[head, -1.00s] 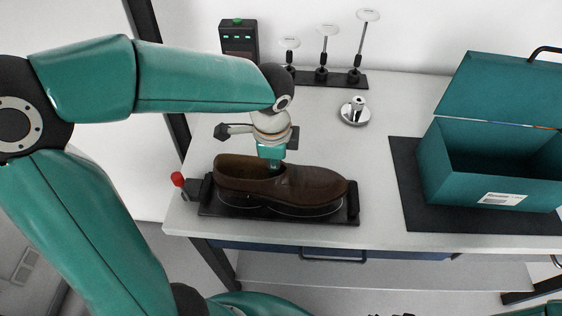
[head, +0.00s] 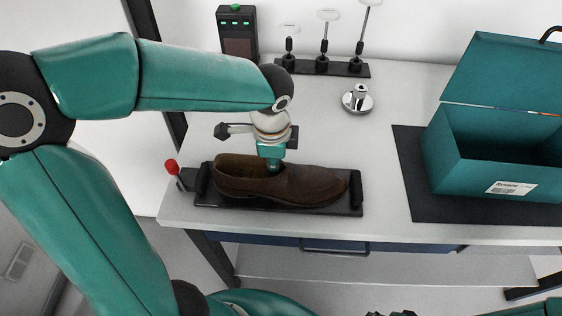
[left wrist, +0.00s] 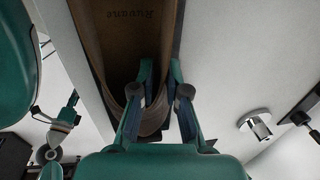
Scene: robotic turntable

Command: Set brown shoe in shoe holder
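The brown shoe (head: 295,184) lies lengthwise over the black shoe holder (head: 357,195), toe to the right, and looks level and down on it. The shoe holder is a low tray near the table's front left, with a red-knobbed lever (head: 172,168) at its left end. My left gripper (head: 273,166) points down at the shoe's opening. In the left wrist view the fingers (left wrist: 161,75) of my left gripper straddle the shoe's upper and appear closed on it. The shoe's inside (left wrist: 125,45) shows there too. Contact under the sole is hidden.
An open teal box (head: 505,170) stands on a dark mat (head: 408,175) at the right. A small metal piece (head: 357,98), a rack of upright rods (head: 322,66) and a black device with green lights (head: 238,32) stand behind. The table between holder and mat is clear.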

